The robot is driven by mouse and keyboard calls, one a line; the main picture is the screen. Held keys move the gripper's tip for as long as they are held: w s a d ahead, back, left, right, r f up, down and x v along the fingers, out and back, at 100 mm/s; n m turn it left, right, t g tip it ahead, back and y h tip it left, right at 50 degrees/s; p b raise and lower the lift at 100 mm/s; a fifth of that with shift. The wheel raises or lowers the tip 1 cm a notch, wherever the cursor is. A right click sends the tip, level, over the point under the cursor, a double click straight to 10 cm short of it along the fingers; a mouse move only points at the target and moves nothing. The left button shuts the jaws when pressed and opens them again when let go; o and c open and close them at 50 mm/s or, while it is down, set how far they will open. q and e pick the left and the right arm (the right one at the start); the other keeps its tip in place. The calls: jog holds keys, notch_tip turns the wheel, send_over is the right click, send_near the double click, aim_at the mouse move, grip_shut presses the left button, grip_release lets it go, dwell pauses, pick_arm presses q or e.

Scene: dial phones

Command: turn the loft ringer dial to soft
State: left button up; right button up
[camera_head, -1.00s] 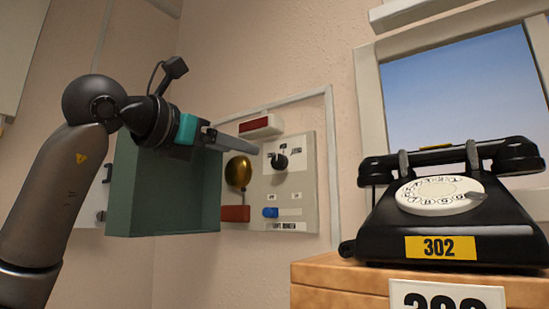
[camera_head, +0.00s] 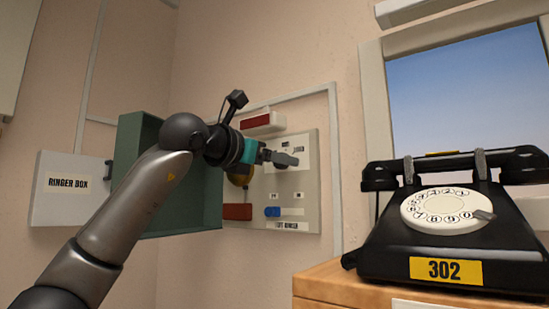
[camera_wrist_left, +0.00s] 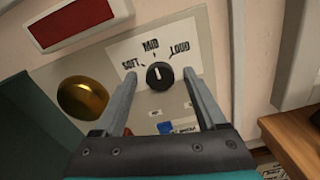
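The ringer dial (camera_wrist_left: 159,76) is a round black knob on a white label plate marked SOFT, MID and LOUD in the left wrist view. Its pale mark points up toward MID. My left gripper (camera_wrist_left: 158,74) is open, with one finger on each side of the dial; I cannot tell whether they touch it. In the head view, my left gripper (camera_head: 290,160) is in front of the panel (camera_head: 308,185) and hides the dial. The plate at the panel's bottom (camera_head: 290,226) is partly legible. My right gripper is not in view.
An open green box (camera_head: 130,190) with a RINGER BOX door (camera_head: 70,205) is at left. A black phone (camera_head: 440,260) stands on a wooden cabinet at right.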

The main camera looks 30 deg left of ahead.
pick_arm(q)
grip_shut()
dwell(0.4)
jog(key=shift+n, duration=0.3)
jog(key=n+b, duration=0.2)
jog(key=n, duration=0.7)
jog(key=shift+a, duration=0.1)
jog(key=shift+n, duration=0.3)
dwell(0.4)
grip_release()
jog(key=shift+s, duration=0.15)
